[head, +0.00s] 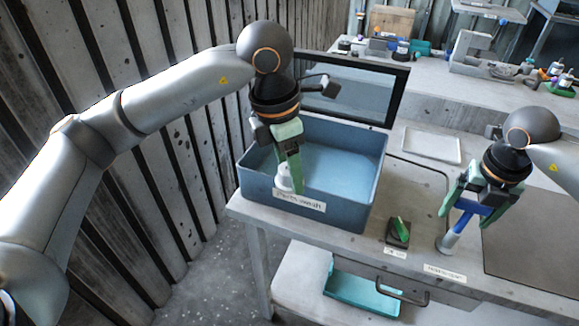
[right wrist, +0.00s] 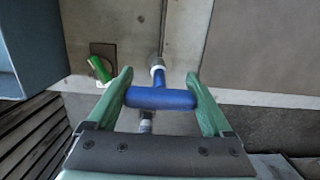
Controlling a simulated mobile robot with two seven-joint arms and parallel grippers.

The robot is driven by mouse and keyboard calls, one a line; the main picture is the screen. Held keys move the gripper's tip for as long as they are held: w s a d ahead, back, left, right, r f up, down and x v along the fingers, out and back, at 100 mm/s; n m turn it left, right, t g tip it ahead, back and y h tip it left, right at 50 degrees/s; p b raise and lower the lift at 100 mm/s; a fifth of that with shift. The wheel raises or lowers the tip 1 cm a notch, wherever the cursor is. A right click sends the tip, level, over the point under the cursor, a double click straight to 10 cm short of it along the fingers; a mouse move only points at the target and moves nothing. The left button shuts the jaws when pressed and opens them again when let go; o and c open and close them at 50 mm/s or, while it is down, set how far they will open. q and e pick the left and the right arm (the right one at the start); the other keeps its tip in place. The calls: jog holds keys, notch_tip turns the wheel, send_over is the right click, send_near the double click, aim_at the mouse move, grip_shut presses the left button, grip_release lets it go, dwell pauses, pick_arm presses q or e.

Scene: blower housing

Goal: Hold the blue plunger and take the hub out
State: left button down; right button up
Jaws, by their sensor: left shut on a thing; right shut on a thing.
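The blue plunger (head: 467,210) has a T-shaped handle and stands tilted at the bench's front, its pale lower end near the label. My right gripper (head: 468,207) is shut on its handle; in the right wrist view the blue handle (right wrist: 160,98) lies across between the green fingers (right wrist: 160,78). A whitish rounded part, apparently the hub (head: 284,178), is at the fingertips of my left gripper (head: 293,180), inside the front of the blue wash bin (head: 313,207). My left gripper is shut on it; the fingers partly hide it.
A small dark block with a green piece (head: 399,232) stands between the bin and the plunger. A teal tray (head: 362,293) sits below the bench. A brown mat (head: 530,235) lies at right.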

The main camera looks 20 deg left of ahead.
aim_at(476, 200)
jog(key=shift+r, duration=1.55)
jog(key=o, duration=1.1)
jog(key=shift+r, duration=0.1)
jog(key=r, duration=0.4)
jog(key=s+r, duration=0.1)
jog(key=r, duration=0.6)
jog(key=shift+s+r, duration=0.25)
jog(key=shift+r, duration=0.1)
